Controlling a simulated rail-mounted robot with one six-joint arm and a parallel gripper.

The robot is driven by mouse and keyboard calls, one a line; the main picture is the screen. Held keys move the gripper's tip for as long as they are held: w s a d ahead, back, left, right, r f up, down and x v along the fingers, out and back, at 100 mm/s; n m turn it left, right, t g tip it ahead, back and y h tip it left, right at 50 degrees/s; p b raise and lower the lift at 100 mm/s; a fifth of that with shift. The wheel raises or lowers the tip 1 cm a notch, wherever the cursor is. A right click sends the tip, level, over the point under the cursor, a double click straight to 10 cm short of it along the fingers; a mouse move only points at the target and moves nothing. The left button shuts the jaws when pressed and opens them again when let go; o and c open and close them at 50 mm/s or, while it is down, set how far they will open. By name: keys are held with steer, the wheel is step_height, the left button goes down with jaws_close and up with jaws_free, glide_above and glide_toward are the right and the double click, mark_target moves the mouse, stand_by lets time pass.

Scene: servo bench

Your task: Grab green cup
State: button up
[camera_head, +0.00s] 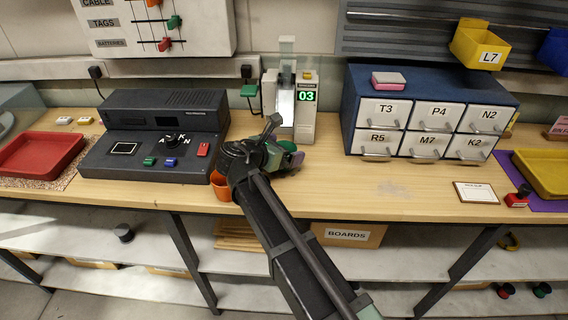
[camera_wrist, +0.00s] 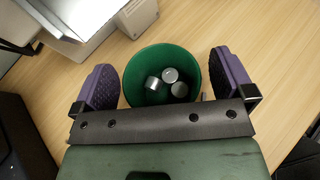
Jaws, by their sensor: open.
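The green cup (camera_wrist: 133,82) stands upright on the bench in the wrist view, with several small silver metal cylinders (camera_wrist: 171,75) inside it. My gripper (camera_wrist: 163,82) is open, with one purple finger pad on each side of the cup. A gap shows between each pad and the cup wall. In the head view, my gripper (camera_head: 275,150) is over the bench in front of the dispenser, and a bit of the green cup (camera_head: 288,145) shows behind it. The arm hides most of the cup there.
An orange cup (camera_head: 221,188) stands left of my arm near the bench edge. The dispenser (camera_head: 304,120) marked 03 is close behind the gripper. A dark control console (camera_head: 150,140) is at left, a drawer cabinet (camera_head: 350,110) at right. The bench front right of my arm is clear.

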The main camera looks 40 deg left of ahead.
steer(key=shift+w, duration=0.1)
steer(key=c, duration=0.9)
steer(key=shift+r, duration=0.1)
steer(key=shift+c, duration=0.2)
